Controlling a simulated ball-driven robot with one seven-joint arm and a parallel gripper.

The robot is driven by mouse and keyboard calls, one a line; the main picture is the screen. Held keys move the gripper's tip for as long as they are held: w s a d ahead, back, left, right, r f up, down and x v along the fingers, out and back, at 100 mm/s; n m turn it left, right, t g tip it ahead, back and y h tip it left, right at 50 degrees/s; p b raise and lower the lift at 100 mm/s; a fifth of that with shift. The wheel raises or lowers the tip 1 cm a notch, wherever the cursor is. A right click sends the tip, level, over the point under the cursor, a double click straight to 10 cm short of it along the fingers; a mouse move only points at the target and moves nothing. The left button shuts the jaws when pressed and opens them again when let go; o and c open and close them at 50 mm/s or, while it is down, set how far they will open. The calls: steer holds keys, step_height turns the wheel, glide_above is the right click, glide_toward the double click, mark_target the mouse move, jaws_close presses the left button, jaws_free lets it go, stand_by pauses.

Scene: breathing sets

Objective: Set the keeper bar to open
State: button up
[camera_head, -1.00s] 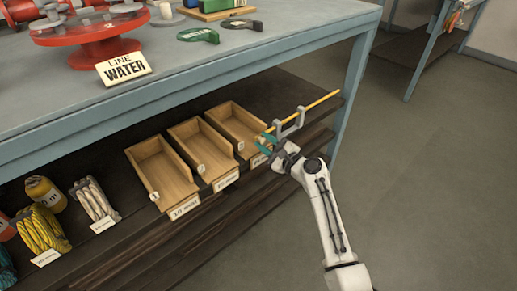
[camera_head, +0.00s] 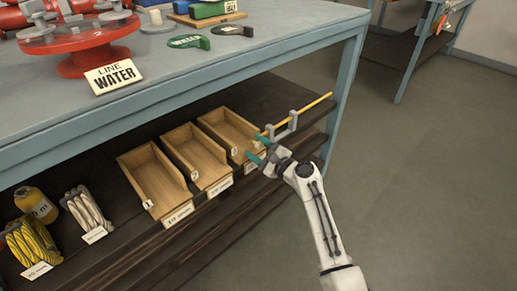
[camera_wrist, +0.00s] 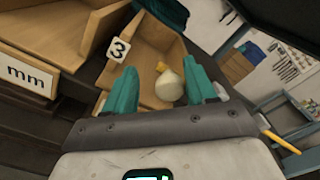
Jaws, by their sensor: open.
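A thin yellow bar (camera_head: 312,106), which looks like the keeper bar, runs through grey upright brackets (camera_head: 292,121) along the shelf's front edge, beside the rightmost wooden bin. My gripper (camera_head: 257,148) is open, its teal fingers near the bar's left end and the bin's front. In the wrist view my gripper (camera_wrist: 162,78) is open over the bin marked 3 (camera_wrist: 150,36). A pale rounded thing with a yellow tip (camera_wrist: 169,86) shows between the fingers; I cannot tell whether they touch it. Part of the yellow bar (camera_wrist: 280,140) shows at lower right there.
Wooden bins (camera_head: 155,183) with labels stand on the dark lower shelf, with coiled ropes (camera_head: 30,243) to their left. A bench leg (camera_head: 346,90) stands right of the bar. The floor at right is clear.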

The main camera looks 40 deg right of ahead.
steer(key=shift+s+a+r, duration=0.1)
steer(key=shift+a+r, duration=0.05)
steer(key=shift+a, duration=0.05)
steer(key=s+p, duration=0.1)
steer(key=s, duration=1)
steer(key=shift+d+f+p, duration=0.35)
steer(key=shift+f, duration=0.05)
steer(key=w+m+p, duration=0.3)
steer(key=m, duration=0.1)
steer(key=w+m+p, duration=0.3)
steer(key=m, duration=0.1)
steer(key=w+d+m+p, duration=0.1)
steer(key=w+m+p, duration=0.2)
steer(key=m, duration=0.1)
steer(key=shift+w+r, duration=0.1)
steer(key=shift+w, duration=0.25)
steer(key=shift+p, duration=0.3)
jaws_close()
